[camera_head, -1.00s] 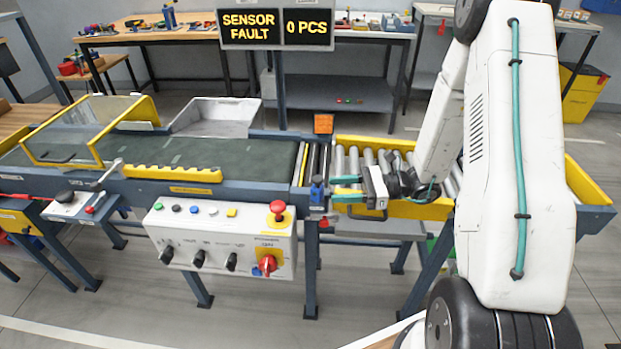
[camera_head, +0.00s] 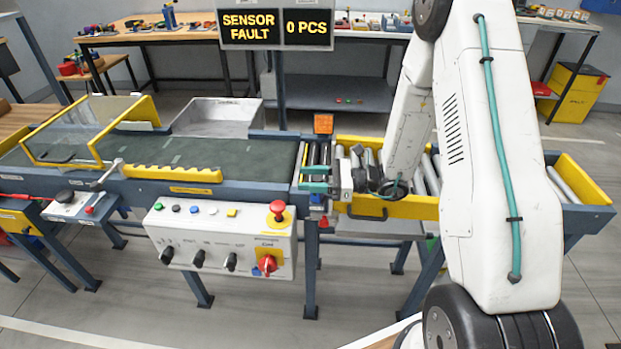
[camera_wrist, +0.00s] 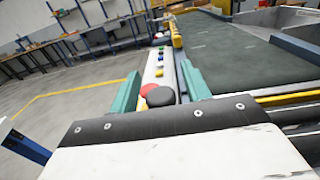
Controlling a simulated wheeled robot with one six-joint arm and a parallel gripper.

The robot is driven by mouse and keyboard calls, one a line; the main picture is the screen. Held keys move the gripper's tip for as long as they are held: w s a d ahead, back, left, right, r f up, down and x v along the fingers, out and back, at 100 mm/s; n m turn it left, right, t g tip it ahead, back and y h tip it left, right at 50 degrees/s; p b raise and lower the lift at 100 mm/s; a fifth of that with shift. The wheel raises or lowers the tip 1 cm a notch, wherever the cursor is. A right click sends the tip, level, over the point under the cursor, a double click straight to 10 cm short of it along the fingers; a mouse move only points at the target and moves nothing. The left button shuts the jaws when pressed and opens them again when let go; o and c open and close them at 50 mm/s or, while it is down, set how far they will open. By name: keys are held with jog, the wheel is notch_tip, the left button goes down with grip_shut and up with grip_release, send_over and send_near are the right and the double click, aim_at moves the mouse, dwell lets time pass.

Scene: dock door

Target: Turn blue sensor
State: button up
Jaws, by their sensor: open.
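The blue sensor (camera_head: 316,198) is a small upright post on the conveyor's front rail, at the gap between belt and rollers. In the head view my gripper (camera_head: 314,179) covers most of it, and only a little blue shows below the fingers. The teal fingers are apart, pointing left along the rail, at or just above the sensor. In the wrist view my open gripper (camera_wrist: 160,87) has a dark round top (camera_wrist: 160,97) between its fingers, near the palm. I cannot tell whether this is the sensor's top or whether a finger touches it.
An orange reflector (camera_head: 323,123) stands across the conveyor. The control box (camera_head: 222,238) with its red emergency button (camera_head: 277,208) is below left. Yellow guards line the rollers (camera_head: 427,175). The belt (camera_head: 230,150) is empty.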

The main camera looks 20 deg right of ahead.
aim_at(319, 178)
jog(key=c, duration=1)
jog(key=shift+o, duration=0.2)
jog(key=shift+s+a+n+g+y, duration=0.1)
jog(key=shift+n+g+y, duration=0.15)
jog(key=shift+n+g, duration=0.65)
jog(key=shift+s+d+n+g+y, duration=0.1)
jog(key=shift+n+g+y, duration=0.3)
jog(key=shift+g, duration=0.85)
jog(key=shift+s+a+n+g+y, duration=0.1)
jog(key=shift+n+g+y, duration=0.05)
jog(key=shift+n+g, duration=0.8)
jog(key=o, duration=1)
jog(key=shift+c, duration=0.2)
jog(key=d, duration=0.8)
jog(key=shift+s, duration=0.2)
jog(key=shift+a+r, duration=0.1)
